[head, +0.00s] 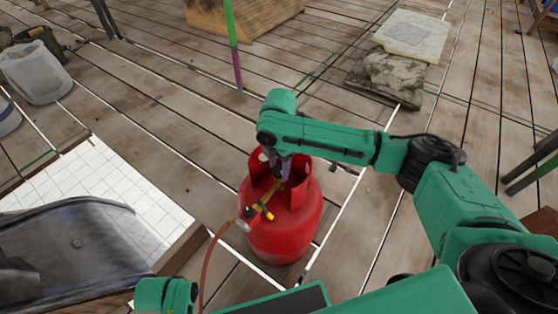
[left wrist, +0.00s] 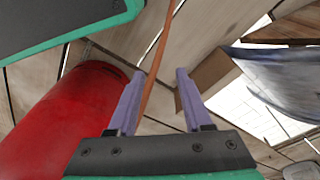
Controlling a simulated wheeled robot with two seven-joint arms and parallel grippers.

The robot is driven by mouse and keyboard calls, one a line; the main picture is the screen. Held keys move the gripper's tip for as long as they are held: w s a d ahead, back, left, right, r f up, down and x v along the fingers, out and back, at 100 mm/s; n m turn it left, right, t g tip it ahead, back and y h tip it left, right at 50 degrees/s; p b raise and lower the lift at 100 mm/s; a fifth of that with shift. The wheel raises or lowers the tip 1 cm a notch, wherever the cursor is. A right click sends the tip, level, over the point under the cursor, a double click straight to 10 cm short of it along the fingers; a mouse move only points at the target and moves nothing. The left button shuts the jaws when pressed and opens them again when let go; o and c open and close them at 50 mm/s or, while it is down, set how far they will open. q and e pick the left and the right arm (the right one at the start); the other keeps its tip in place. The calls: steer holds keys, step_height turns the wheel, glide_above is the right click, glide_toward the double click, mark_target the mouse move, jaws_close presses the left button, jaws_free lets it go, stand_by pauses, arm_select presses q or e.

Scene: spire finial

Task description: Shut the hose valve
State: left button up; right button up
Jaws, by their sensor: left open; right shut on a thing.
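A red gas cylinder (head: 285,232) stands on the plank floor in the middle of the head view. A brass fitting with a yellow-handled hose valve (head: 262,209) sticks out of its collar, and an orange hose (head: 207,262) runs down from it. My right gripper (head: 281,177) reaches down inside the collar and is shut on the brass fitting at the top; its fingertips are partly hidden. My left gripper (left wrist: 160,72) is open, with the hose (left wrist: 156,68) passing across the gap between its fingers; whether it lies between them or beyond is unclear. The cylinder (left wrist: 62,125) is beside it.
A dark curved metal sheet (head: 75,250) and a white tiled panel (head: 120,190) lie at the left. A green and purple post (head: 232,45) rises behind the cylinder. Stone slabs (head: 390,75) lie at the back right.

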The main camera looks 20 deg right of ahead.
steer(key=shift+r+m+p, duration=0.45)
steer(key=shift+m+p, duration=0.25)
steer(key=shift+p, duration=0.55)
arm_select(q)
steer(key=s+a+f+p, duration=0.3)
steer(key=s+f+p, duration=0.1)
steer(key=s+f, duration=0.5)
arm_select(e)
steer(key=shift+m, duration=1)
steer(key=shift+m+p, duration=0.9)
steer(key=shift+p, duration=0.25)
steer(key=m+p, duration=0.2)
steer(key=p, duration=0.1)
steer(key=shift+w+f+m, duration=0.1)
steer(key=shift+f+m, duration=0.05)
steer(key=shift+m, duration=0.15)
arm_select(q)
steer(key=s+a+r+p, duration=0.1)
steer(key=s+r+p, duration=0.1)
steer(key=s+r, duration=0.4)
steer(key=shift+s+a+r+m+g+y+p, duration=0.15)
steer(key=shift+s+a+m+g+y+p, duration=0.15)
steer(key=shift+s+p, duration=0.15)
arm_select(e)
steer(key=shift+w+f+m, duration=0.1)
steer(key=shift+f+m, duration=0.05)
steer(key=shift+m, duration=0.8)
steer(key=shift+f+m, duration=0.1)
steer(key=shift+m, duration=0.85)
